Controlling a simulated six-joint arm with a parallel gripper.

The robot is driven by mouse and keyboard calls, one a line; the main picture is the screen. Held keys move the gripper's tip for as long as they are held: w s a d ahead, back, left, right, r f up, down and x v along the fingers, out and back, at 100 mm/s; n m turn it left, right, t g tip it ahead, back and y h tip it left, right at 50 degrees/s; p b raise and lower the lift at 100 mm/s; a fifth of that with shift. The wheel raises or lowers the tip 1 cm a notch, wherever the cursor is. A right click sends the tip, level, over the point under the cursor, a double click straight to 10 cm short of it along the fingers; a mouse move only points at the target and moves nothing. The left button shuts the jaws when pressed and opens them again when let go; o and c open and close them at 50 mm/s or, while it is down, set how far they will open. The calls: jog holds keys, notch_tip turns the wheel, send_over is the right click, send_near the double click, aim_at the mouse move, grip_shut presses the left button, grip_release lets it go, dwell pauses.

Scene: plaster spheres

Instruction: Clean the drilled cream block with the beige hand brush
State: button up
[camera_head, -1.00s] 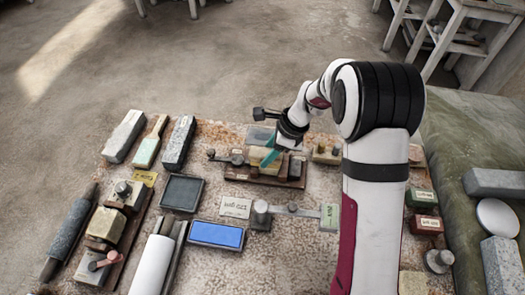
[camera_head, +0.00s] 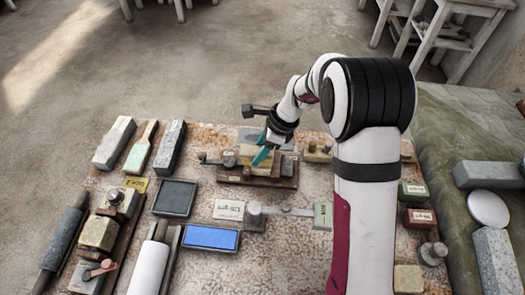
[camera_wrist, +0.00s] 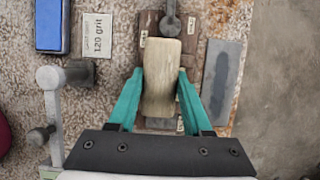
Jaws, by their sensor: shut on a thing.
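My gripper (camera_wrist: 156,100) has teal fingers shut on the beige hand brush (camera_wrist: 161,80), a long wood-grained piece with a rounded lower end in the wrist view. In the head view my gripper (camera_head: 262,156) is over the brown wooden fixture (camera_head: 232,176). A cream block (camera_head: 246,151) shows there, at or just beside the teal fingers. In the wrist view the brush covers the middle of the fixture (camera_wrist: 150,24), so the block and its drilled holes are hidden. I cannot tell whether the brush touches the block.
A metal clamp (camera_wrist: 171,22) stands at the fixture's end. A grey flat slab (camera_wrist: 220,80) lies beside it. A blue stone (camera_head: 211,237), a "120 grit" card (camera_head: 229,209) and a metal-armed holder (camera_head: 255,215) lie nearer me. Several stones and another fixture fill the left.

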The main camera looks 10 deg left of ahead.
jog(key=shift+f, duration=0.15)
jog(key=shift+f, duration=0.6)
dwell(0.4)
jog(key=shift+a, duration=1.1)
jog(key=shift+d, duration=2.2)
jog(key=shift+a, duration=2.2)
jog(key=shift+d, duration=0.1)
